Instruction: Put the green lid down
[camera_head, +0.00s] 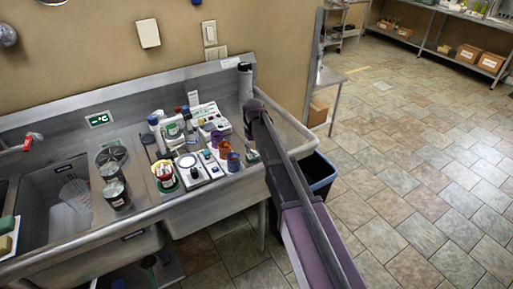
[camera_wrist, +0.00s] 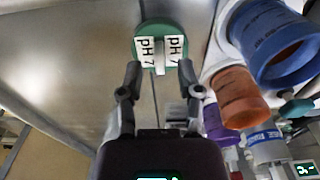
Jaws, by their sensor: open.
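The green lid (camera_wrist: 146,31) is round, with a raised upright piece across it and white "pH 7" labels on both sides. In the wrist view it appears to lie on the bare steel worktop, just beyond my fingertips. My gripper (camera_wrist: 160,82) is open, with one finger at each side of the lid's near edge. I see no finger closed on it. In the head view a small green and white piece (camera_head: 252,156) beside the blue cup looks like this lid. My arm hides most of my gripper there.
A blue cup (camera_wrist: 275,45), an orange cup (camera_wrist: 238,97) and a purple cup (camera_wrist: 214,124) stand close to the right of the lid in the wrist view. Bottles and instruments crowd the worktop (camera_head: 215,195) further left in the head view. Steel left of the lid is clear.

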